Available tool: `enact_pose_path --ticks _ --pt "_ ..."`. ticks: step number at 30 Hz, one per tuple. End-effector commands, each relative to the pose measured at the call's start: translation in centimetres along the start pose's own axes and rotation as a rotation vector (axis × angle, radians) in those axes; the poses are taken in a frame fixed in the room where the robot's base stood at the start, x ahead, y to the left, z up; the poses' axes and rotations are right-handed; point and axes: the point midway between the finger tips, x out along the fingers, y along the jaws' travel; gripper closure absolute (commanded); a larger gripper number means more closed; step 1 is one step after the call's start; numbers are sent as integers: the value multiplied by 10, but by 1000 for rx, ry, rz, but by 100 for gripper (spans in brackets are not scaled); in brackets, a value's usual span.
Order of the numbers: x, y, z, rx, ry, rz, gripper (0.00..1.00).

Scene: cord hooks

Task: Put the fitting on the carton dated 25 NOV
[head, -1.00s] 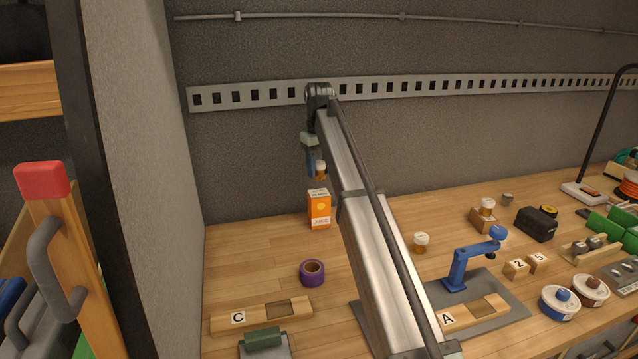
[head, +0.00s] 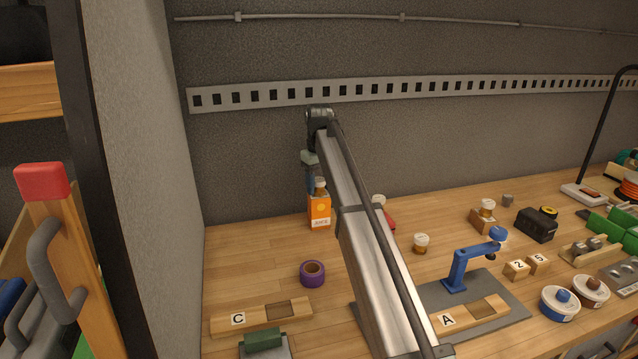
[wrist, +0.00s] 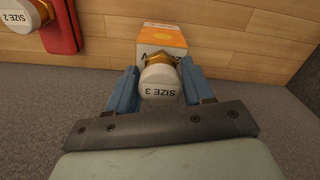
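My gripper (wrist: 160,88) has its blue fingers closed on both sides of a fitting with a white cap marked SIZE 3 (wrist: 160,82) and a brass body. In the head view the fitting (head: 320,187) is upright at the top of an orange juice carton (head: 319,212). The carton also shows beyond the fitting in the wrist view (wrist: 165,36). The fitting's underside is hidden, so I cannot tell whether it touches the carton. No date is readable on the carton.
Another fitting, marked SIZE 2 (wrist: 18,14), is at a red object (wrist: 60,28), partly behind my arm in the head view. A purple tape roll (head: 312,273) and wooden block C (head: 262,316) lie nearer. Another white-capped fitting (head: 421,243) stands to the right.

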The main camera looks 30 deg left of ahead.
Motion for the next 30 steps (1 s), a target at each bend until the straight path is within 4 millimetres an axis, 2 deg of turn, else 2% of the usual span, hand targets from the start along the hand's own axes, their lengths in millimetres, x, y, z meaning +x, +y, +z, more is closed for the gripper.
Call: enact_pose_path --ticks 1,5,17,23,30 --pt "0 0 0 0 0 0 44" --pt "0 0 0 0 0 0 32" --pt "-6 0 0 0 0 0 32" --pt "-28 0 -1 0 2 1 32" --pt "-64 0 -1 0 1 1 32"
